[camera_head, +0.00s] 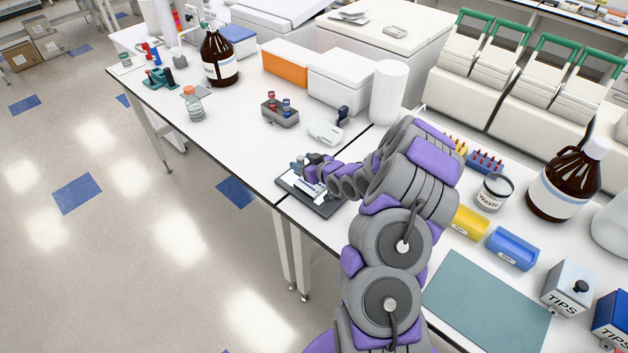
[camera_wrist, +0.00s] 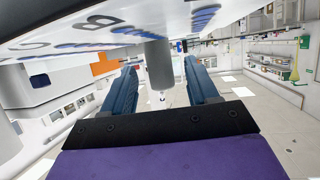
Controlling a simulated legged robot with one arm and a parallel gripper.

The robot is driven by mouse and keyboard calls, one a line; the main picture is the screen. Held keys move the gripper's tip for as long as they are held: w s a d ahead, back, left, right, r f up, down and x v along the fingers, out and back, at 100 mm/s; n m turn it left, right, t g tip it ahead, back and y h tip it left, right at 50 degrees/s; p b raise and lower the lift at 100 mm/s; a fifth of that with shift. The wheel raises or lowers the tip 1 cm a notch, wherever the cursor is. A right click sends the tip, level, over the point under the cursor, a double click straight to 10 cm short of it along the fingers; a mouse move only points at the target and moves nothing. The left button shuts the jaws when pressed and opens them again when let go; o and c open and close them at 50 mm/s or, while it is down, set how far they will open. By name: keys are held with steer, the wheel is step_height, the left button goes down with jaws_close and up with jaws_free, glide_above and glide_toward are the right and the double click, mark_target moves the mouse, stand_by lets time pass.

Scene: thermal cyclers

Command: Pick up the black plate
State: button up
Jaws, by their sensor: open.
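The black plate (camera_head: 322,207) lies near the front edge of the white bench in the head view, with a white panel (camera_head: 303,181) on or over it. My gripper (camera_head: 306,168) is at the plate's far side, close to it; part of the plate is hidden by the arm and gripper. In the wrist view my gripper (camera_wrist: 161,70) is open, its two blue fingers apart. A grey cylinder (camera_wrist: 158,65) appears between or just beyond them. A white surface with letters (camera_wrist: 100,25) fills the top left. I cannot tell whether the fingers touch anything.
A grey tube rack (camera_head: 281,115) and a small white device (camera_head: 326,132) stand behind. A white cylinder (camera_head: 388,92) and a waste jar (camera_head: 494,192) stand to the right. Open floor lies left of the bench edge.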

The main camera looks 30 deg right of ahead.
steer(key=shift+x, duration=1)
steer(key=shift+c, duration=0.4)
jaws_close()
steer(key=shift+r, duration=0.6)
steer(key=r, duration=0.1)
steer(key=s+r+p, duration=0.1)
steer(key=shift+r, duration=0.25)
steer(key=s+a+p, duration=0.2)
steer(key=s+p, duration=0.1)
steer(key=s, duration=0.4)
steer(key=s+a+r+p, duration=0.1)
steer(key=s+p, duration=0.3)
steer(key=s, duration=0.3)
steer(key=shift+s+a+r, duration=0.2)
steer(key=shift+a, duration=0.15)
